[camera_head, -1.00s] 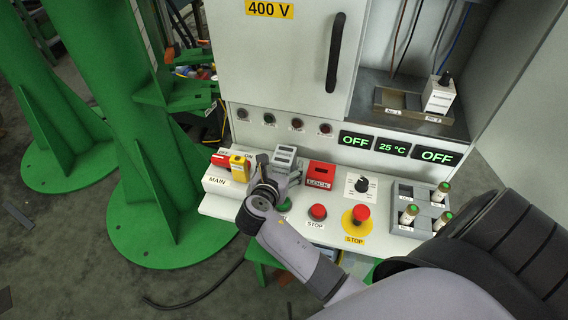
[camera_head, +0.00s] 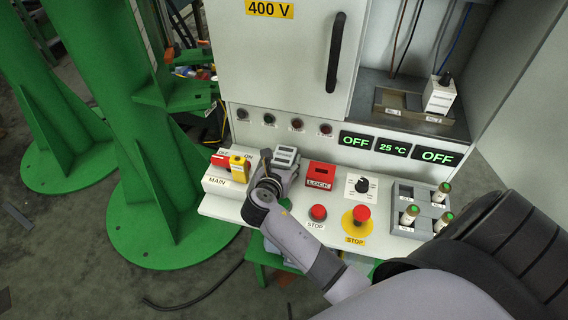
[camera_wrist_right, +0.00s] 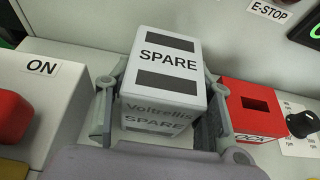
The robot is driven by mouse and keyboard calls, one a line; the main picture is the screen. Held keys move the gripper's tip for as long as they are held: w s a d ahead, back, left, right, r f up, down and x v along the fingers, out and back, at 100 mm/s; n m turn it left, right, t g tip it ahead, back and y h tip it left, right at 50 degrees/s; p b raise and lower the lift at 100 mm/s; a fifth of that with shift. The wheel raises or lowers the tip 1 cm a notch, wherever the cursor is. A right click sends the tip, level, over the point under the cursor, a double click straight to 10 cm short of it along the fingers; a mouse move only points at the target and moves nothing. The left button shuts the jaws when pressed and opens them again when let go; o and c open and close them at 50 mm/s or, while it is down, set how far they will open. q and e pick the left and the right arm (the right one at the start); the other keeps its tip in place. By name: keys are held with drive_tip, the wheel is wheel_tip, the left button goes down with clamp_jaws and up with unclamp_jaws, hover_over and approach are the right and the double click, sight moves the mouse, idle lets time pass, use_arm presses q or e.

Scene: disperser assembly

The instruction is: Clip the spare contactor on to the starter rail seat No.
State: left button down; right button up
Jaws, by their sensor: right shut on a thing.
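The spare contactor (camera_head: 286,154) is a grey-white block marked SPARE. It is in my right gripper (camera_head: 278,172), above the console between the main switch and the red LOCK box. In the right wrist view the contactor (camera_wrist_right: 165,75) sits between the two fingers of the right gripper (camera_wrist_right: 163,105), its label facing the camera. I cannot tell whether its underside touches the console. The starter rail (camera_head: 392,112) lies in the cabinet recess at upper right. A white contactor (camera_head: 439,97) stands on its right seat; the left seat looks empty. My left gripper is not in view.
The main switch (camera_head: 238,163) is left of the contactor and the LOCK box (camera_head: 320,175) is right of it. Stop buttons (camera_head: 362,214), a knob (camera_head: 362,185) and a fuse holder (camera_head: 405,190) stand along the console. The cabinet door (camera_head: 280,60) is left of the recess.

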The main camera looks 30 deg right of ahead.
drive_tip(key=c, duration=0.7)
drive_tip(key=shift+o, duration=0.2)
